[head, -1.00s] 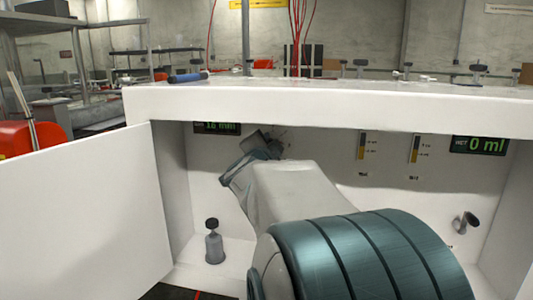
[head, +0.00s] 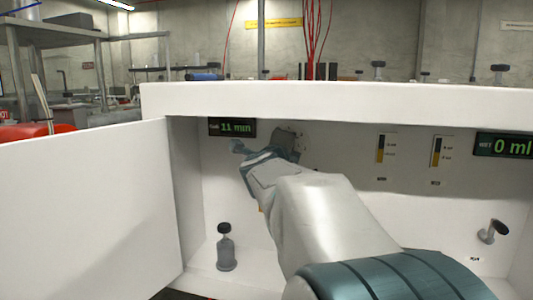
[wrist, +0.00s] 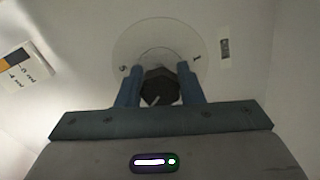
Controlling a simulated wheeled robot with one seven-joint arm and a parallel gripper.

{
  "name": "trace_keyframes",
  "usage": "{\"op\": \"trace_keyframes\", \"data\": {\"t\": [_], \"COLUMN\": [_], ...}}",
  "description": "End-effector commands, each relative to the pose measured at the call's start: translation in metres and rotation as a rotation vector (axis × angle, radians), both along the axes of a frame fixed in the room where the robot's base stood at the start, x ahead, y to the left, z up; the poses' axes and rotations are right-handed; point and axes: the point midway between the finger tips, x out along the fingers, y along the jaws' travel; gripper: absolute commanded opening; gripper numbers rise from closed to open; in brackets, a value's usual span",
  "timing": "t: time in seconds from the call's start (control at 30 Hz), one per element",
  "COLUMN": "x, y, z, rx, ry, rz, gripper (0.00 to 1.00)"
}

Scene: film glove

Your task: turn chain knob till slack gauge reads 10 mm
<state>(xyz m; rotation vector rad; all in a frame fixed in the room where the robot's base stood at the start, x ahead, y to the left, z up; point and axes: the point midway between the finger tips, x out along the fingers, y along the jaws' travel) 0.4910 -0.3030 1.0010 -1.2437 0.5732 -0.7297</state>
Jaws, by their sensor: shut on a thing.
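The slack gauge display (head: 232,127) on the cabinet's back wall shows green digits that read 11 mm. My gripper (head: 284,146) reaches to the back wall just right of that display, and it hides the knob in the head view. In the wrist view the chain knob (wrist: 160,88) is dark and faceted, with a pale line on its face. It sits in front of a round pale dial (wrist: 133,44) with small numbers. The two blue fingers of my gripper (wrist: 160,74) are shut on the knob from both sides.
An open white door (head: 85,215) stands at the left. A small black-topped bottle (head: 225,248) is on the cabinet floor. A second display (head: 505,146) reads 0 ml. Two strip gauges (head: 381,148) are on the back wall, and a lever (head: 492,231) is at the right.

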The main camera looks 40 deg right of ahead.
Motion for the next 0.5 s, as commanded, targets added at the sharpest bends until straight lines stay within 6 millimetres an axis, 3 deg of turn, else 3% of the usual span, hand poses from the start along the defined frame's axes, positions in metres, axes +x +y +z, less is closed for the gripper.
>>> {"op": "trace_keyframes", "data": {"t": [0.5], "x": [-0.0001], "y": [-0.0001], "z": [0.0000], "rx": [0.087], "ry": [-0.101], "rz": [0.000], "gripper": [0.11]}}
